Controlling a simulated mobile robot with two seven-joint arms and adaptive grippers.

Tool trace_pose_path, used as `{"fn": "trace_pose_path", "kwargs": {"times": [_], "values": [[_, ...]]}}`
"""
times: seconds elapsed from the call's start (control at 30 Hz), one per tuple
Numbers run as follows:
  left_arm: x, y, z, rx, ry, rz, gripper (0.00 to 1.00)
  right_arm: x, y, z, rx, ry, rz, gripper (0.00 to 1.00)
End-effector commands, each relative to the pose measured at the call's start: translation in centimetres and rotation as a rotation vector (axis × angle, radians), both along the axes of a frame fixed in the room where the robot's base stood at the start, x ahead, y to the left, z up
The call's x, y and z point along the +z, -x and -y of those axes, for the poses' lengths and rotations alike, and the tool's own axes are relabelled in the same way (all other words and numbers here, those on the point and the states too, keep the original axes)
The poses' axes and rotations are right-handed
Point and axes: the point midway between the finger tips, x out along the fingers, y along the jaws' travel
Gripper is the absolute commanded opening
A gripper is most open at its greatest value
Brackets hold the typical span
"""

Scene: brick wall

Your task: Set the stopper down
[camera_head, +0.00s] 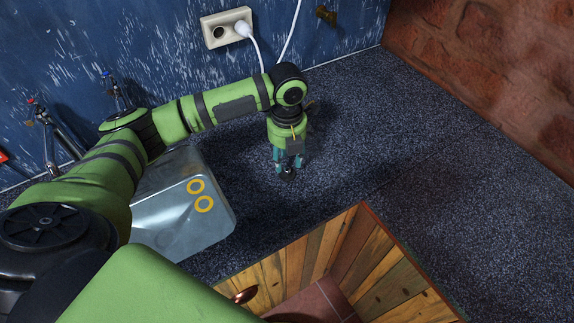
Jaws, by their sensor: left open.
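My left gripper (289,170) points down at the dark speckled countertop (420,150), to the right of the sink. Its teal fingers are apart. A small dark and silvery thing (287,173) shows between and below the fingertips, at the countertop. It may be the stopper, but it is too small and too covered by the fingers to tell its shape. It appears to rest on the counter. My right gripper is not in view.
Taps (50,130) stand at the left. A socket (228,28) with a white plug is on the blue wall. Wooden planks (300,262) edge an opening in front. The right counter is clear.

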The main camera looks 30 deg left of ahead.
Motion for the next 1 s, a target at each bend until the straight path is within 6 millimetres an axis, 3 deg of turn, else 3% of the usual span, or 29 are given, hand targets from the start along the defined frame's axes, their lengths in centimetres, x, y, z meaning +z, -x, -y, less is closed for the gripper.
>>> {"fn": "trace_pose_path", "kwargs": {"times": [0.2,0.4,0.6,1.0], "values": [[4.7,-0.1,0.1,-0.001,0.002,0.006,0.42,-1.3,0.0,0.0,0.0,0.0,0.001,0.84],[7.7,-0.1,0.1,0.0,0.001,0.002,0.42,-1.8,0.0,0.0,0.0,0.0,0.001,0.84],[8.7,0.0,0.1,0.0,0.001,0.0,0.42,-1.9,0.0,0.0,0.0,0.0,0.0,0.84],[8.4,0.1,0.2,0.007,0.002,-0.001,0.42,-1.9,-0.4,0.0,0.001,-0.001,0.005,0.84]]}}
